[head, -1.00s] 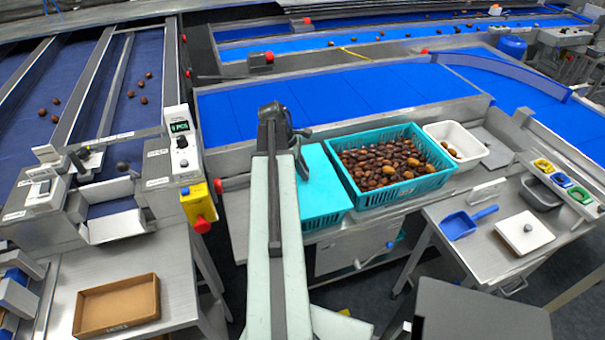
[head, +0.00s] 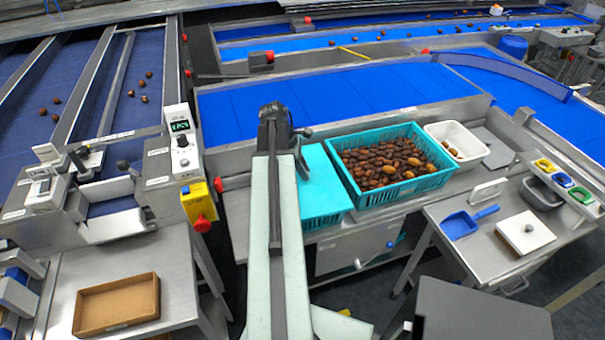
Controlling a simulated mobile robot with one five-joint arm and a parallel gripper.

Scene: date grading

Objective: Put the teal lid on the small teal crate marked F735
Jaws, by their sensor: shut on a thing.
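The teal lid (head: 317,176) shows as a flat, plain panel right of my arm. It lies over the small teal crate (head: 326,220), whose slotted front wall shows below the lid's near edge. I cannot tell whether the lid is fully seated. The F735 mark cannot be read. My gripper (head: 303,163) is at the lid's left edge, shut on the lid. My arm and wrist hide the left side of the lid and crate, and most of the jaws.
A larger teal crate (head: 403,186) full of dates stands close to the right. A white tub (head: 478,152) is beyond it. A blue conveyor (head: 340,97) runs behind. A brown tray (head: 150,316) sits at lower left. A blue scoop (head: 459,225) lies on the right table.

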